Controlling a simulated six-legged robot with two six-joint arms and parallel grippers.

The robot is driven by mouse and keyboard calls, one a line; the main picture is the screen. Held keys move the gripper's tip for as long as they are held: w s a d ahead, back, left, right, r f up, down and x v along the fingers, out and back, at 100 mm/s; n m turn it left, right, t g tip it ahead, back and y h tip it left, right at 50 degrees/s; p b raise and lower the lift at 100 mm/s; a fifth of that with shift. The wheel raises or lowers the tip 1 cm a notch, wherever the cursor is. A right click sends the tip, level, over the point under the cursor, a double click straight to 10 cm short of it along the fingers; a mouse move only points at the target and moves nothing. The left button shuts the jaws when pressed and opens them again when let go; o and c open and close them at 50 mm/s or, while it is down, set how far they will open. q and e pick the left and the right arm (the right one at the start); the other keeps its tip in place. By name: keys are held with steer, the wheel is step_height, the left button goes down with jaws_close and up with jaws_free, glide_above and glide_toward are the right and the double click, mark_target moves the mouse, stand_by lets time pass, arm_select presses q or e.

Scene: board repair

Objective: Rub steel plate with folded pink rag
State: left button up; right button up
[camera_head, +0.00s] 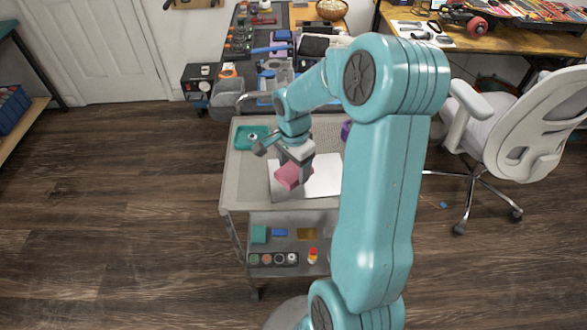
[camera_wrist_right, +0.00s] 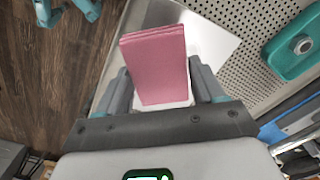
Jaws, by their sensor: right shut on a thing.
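The folded pink rag (camera_head: 290,176) is held in my right gripper (camera_head: 296,160) over the cart. In the right wrist view the rag (camera_wrist_right: 156,62) stands between the two fingers (camera_wrist_right: 160,95), which are shut on it. The steel plate (camera_head: 322,178) is a pale flat sheet on the cart's top. In the right wrist view the plate (camera_wrist_right: 212,42) shows behind the rag. The rag hides part of the plate, and I cannot tell whether the two touch. My left gripper does not show clearly in either view.
The grey cart (camera_head: 238,190) has a perforated top. A teal tray (camera_head: 250,137) sits at its back left, and a purple item (camera_head: 346,130) at its back right. Small jars (camera_head: 272,258) stand on the lower shelf. A white chair (camera_head: 510,125) is at right. Open floor (camera_head: 130,220) lies at left.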

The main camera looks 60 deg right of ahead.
steer(key=shift+a+r+p, duration=0.1)
steer(key=shift+r+p, duration=0.65)
steer(key=shift+r, duration=0.6)
steer(key=shift+w+f, duration=0.1)
